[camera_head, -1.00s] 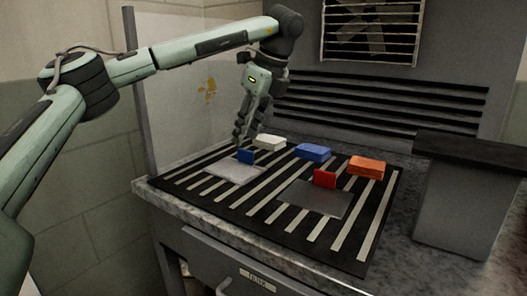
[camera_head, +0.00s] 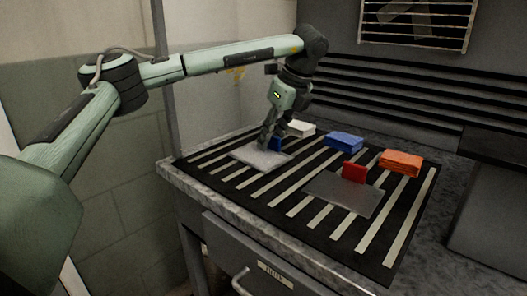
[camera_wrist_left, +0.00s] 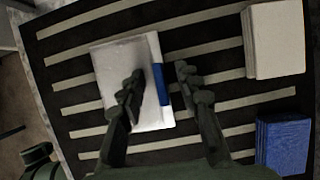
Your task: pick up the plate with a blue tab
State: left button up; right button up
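The plate with a blue tab is a light grey square plate (camera_head: 262,158) lying flat on the striped mat in the head view. Its upright blue tab (camera_head: 275,143) is partly hidden by my left gripper (camera_head: 268,142). In the left wrist view the plate (camera_wrist_left: 115,60) lies below the fingers, and the blue tab (camera_wrist_left: 160,85) shows between the two fingers of my left gripper (camera_wrist_left: 160,82). The fingers are spread, one on each side of the tab, with gaps visible. Another grey plate (camera_head: 340,195) with a red tab (camera_head: 354,172) lies to the right. My right gripper is not in view.
A white stack (camera_head: 300,129), a blue stack (camera_head: 344,142) and an orange stack (camera_head: 401,162) stand along the back of the striped mat (camera_head: 290,205). A dark grey box (camera_head: 492,205) stands at the right. A clear panel rises at the left back.

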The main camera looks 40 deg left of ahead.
pick_arm(q)
grip_shut()
dwell(0.4)
